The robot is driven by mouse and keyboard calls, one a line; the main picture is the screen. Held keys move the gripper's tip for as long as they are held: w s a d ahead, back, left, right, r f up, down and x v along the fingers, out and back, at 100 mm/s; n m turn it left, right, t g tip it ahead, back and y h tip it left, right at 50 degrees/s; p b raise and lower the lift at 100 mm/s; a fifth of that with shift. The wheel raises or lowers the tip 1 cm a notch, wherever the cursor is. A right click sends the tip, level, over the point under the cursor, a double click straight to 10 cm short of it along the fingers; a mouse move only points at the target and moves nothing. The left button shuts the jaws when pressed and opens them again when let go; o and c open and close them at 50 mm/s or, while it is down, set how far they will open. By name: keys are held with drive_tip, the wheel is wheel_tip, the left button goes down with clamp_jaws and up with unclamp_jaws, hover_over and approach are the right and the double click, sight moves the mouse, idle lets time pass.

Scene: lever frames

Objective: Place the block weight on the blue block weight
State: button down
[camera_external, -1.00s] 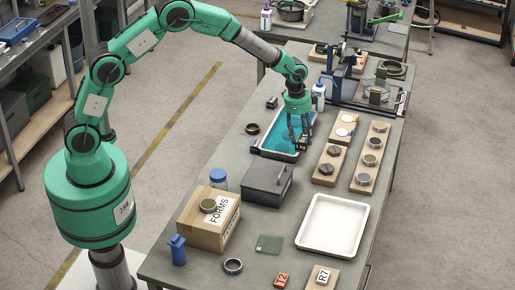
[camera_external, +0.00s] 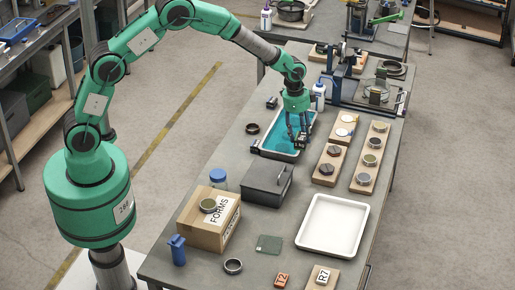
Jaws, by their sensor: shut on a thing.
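A blue upright piece with a notched top (camera_external: 177,250) stands at the near left of the bench, far from the gripper. It is the clearest blue solid piece, but I cannot be sure it is the blue block weight. A small dark block (camera_external: 272,102) lies on the bench beyond the tray.
A white tray (camera_external: 299,240) lies right. A white bottle (camera_external: 318,97) stands close behind the gripper. Wooden boards with discs lie to its right.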

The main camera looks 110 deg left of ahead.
drive_tip(key=s+a+n+p, duration=0.2)
drive_tip(key=s+a+p, duration=0.1)
drive_tip(key=s+a, duration=0.4)
drive_tip(key=s+a+n+p, duration=0.3)
drive_tip(key=s+a, duration=0.4)
drive_tip(key=s, duration=0.6)
drive_tip(key=s+a+n+y+p, duration=0.1)
drive_tip(key=s+a+n+p, duration=0.1)
drive_tip(key=s+a+p, duration=0.2)
drive_tip(key=shift+s+a+f+n+g+p, duration=0.35)
drive_tip(key=shift+s+a, duration=1.15)
drive_tip(key=shift+s, duration=1.9)
drive_tip(key=shift+a, duration=0.15)
drive_tip(key=p, duration=0.3)
hover_over(271, 99)
drive_tip(key=shift+w+f, duration=0.1)
drive_tip(key=shift+f, duration=0.6)
drive_tip(key=shift+f, duration=0.1)
drive_tip(key=shift+f, duration=1.7)
